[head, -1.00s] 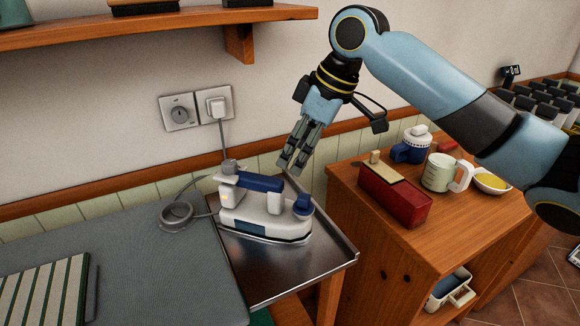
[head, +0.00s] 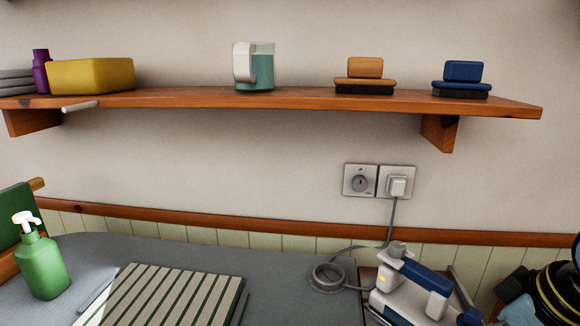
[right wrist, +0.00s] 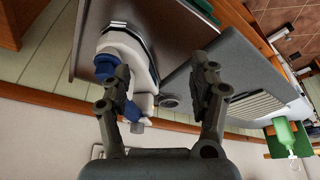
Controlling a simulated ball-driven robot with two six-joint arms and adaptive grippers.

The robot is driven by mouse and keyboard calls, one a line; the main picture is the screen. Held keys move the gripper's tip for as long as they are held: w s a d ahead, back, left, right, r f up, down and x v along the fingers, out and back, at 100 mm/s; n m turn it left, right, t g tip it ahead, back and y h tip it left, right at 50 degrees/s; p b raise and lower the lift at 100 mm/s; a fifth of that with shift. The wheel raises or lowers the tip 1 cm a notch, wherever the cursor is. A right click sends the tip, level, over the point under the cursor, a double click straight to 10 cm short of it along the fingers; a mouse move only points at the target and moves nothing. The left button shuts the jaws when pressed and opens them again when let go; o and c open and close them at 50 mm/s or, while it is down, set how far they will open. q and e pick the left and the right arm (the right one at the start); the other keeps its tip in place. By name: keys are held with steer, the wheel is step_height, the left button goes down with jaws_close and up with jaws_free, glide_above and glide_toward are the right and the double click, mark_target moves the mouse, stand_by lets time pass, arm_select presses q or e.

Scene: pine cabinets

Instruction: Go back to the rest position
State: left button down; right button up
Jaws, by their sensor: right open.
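My right gripper (right wrist: 160,90) is open in the right wrist view, with nothing between its fingers. Beyond its left finger, the white and blue iron (right wrist: 138,45) sits on the metal tray. In the head view the iron (head: 412,290) is at the lower right, its cord running up to the wall plug. Part of my right arm shows at the right edge of the head view, with its fingers out of frame. My left gripper is in neither current view.
A wooden shelf (head: 300,98) above holds a jug (head: 262,70), a yellow block (head: 92,76) and brushes. Wall sockets (head: 378,181) sit between shelf and surface.

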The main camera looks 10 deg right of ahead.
steer(key=s+a+f+m+h, duration=0.1)
steer(key=s+a+m+h, duration=0.15)
steer(key=s, duration=0.85)
steer(key=s+d+f+m+g+b, duration=0.15)
steer(key=f+b, duration=0.25)
steer(key=f, duration=1.3)
steer(key=s+d+f+b, duration=0.15)
steer(key=f+b, duration=0.25)
steer(key=f, duration=1.2)
steer(key=s+f+b, duration=0.3)
steer(key=s+f, duration=0.6)
steer(key=f, duration=0.3)
steer(key=s+d+f+g+b, duration=0.1)
steer(key=s+f+b, duration=0.3)
steer(key=s+f, duration=0.5)
step_height(320, 180, down, 4)
steer(key=shift+s+d+r, duration=0.15)
steer(key=shift+s+r, duration=0.05)
steer(key=shift+s, duration=0.15)
steer(key=shift+g+y, duration=0.25)
